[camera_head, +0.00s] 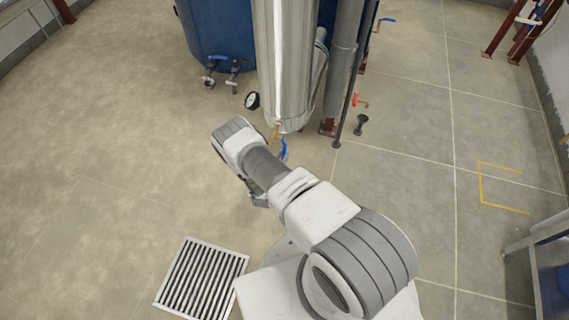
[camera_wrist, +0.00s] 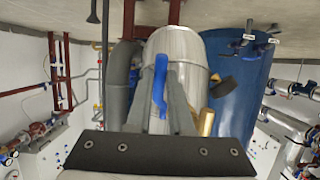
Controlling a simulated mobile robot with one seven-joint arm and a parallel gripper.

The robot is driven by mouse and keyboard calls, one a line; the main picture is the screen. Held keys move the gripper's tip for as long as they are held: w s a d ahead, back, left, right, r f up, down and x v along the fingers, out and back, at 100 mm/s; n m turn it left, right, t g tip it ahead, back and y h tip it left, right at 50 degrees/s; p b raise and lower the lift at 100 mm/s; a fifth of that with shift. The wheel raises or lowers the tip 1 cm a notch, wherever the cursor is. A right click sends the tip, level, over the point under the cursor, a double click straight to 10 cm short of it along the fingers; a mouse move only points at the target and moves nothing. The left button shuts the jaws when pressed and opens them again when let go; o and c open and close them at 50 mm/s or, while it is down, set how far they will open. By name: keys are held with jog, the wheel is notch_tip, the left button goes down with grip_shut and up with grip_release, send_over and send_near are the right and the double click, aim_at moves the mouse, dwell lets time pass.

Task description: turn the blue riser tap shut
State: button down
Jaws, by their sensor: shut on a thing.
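The blue riser tap's lever (camera_head: 284,149) shows below the bottom end of the shiny metal cylinder (camera_head: 285,60), beside a brass pipe piece (camera_head: 275,133). In the wrist view the same blue lever (camera_wrist: 160,82) stands between the two grey fingers of my gripper (camera_wrist: 161,88), which is shut on it. A brass part (camera_wrist: 206,122) lies just right of the fingers there. In the head view my arm hides most of the gripper. The tap's body and its exact turn are hard to make out.
A blue tank (camera_head: 215,30) with small valves (camera_head: 237,72) stands behind the cylinder. A black-rimmed gauge (camera_head: 252,100), a red-handled tap (camera_head: 359,100) and a grey pipe (camera_head: 343,60) are close by. A floor grate (camera_head: 202,280) lies front left. The floor at left is clear.

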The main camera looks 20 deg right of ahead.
jog(key=shift+w+d+f+t+h, duration=0.25)
jog(key=shift+t+h, duration=0.1)
jog(key=shift+t, duration=0.15)
jog(key=shift+w+d+f+t+h, duration=0.15)
jog(key=shift+w+t+h, duration=0.15)
jog(key=shift+t, duration=0.2)
jog(key=shift+h, duration=0.25)
jog(key=c, duration=0.8)
grip_release()
jog(key=shift+s+a, duration=0.15)
jog(key=shift+s, duration=0.1)
